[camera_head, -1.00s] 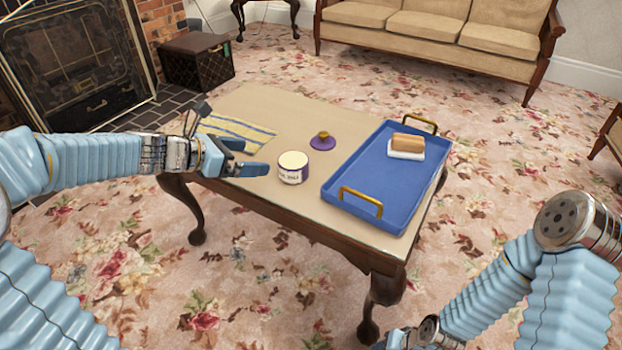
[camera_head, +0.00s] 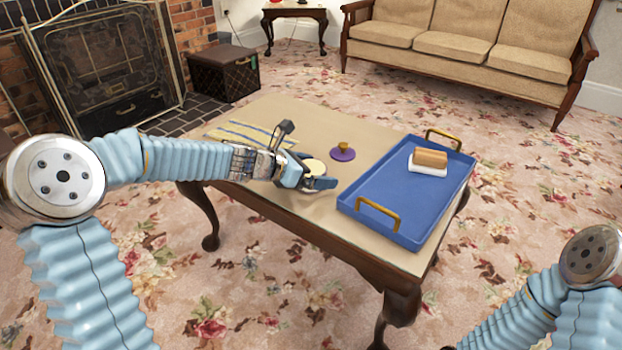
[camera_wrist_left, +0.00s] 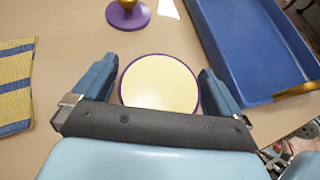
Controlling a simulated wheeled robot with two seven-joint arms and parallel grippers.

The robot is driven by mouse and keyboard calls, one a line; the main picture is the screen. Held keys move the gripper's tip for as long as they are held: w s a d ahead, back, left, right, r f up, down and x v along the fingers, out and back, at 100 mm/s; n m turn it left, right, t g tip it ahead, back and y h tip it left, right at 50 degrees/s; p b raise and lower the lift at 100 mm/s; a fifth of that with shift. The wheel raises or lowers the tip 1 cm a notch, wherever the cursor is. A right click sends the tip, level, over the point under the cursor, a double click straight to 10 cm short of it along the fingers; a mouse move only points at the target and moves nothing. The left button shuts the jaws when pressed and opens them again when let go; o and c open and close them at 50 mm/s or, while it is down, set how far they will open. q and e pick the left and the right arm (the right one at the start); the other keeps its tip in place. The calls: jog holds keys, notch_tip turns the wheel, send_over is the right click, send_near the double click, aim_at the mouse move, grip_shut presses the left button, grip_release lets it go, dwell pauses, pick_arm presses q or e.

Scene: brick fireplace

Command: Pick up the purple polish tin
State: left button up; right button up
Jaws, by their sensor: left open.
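The polish tin (camera_head: 315,165) stands on the table, mostly hidden behind my left gripper in the head view. In the left wrist view the tin (camera_wrist_left: 160,84) shows its cream top with a purple rim. My left gripper (camera_head: 318,176) is open. In the left wrist view its two fingers (camera_wrist_left: 160,82) stand on either side of the tin, with a small gap on each side and nothing gripped. The purple lid with a gold knob (camera_head: 342,152) lies on the table beyond the tin. My right gripper is out of view.
A blue tray (camera_head: 372,222) with brass handles is right of the tin and holds a wooden-backed brush (camera_head: 430,160). A striped cloth (camera_head: 245,134) lies at the table's left. The wooden table (camera_head: 300,208) has bare room in front.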

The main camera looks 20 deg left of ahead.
pick_arm(q)
jog(key=shift+w+d+f, duration=0.15)
jog(key=shift+w+d, duration=0.1)
jog(key=c, duration=1.1)
